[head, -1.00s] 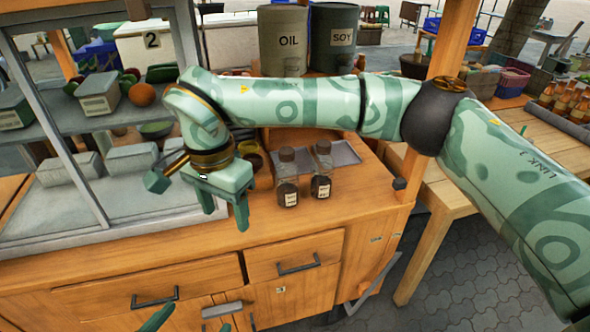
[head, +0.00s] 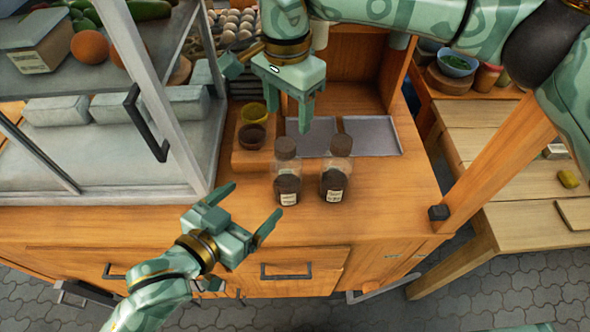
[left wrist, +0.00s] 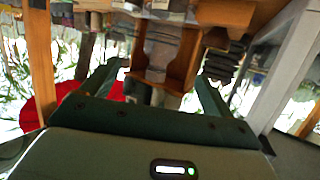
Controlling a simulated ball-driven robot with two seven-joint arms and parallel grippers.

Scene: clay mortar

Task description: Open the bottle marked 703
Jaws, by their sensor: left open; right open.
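Two dark-filled bottles with brown tops and small white labels stand upright on the wooden counter in the head view: the left bottle (head: 287,172) and the right bottle (head: 336,170). The label print is too small to read, so I cannot tell which is 703. My left gripper (head: 255,200) is open and empty, in front of and left of the left bottle, apart from it. Its open fingers (left wrist: 160,80) also show in the left wrist view, with nothing clearly between them. My right gripper (head: 288,108) is open, pointing down, behind and above the left bottle.
A grey tray (head: 372,136) lies behind the bottles. Small round pots (head: 252,136) stand to their left. A glass-fronted cabinet (head: 165,110) with a handle bounds the left side. A wooden post (head: 490,165) rises at the right. The counter front right of the bottles is clear.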

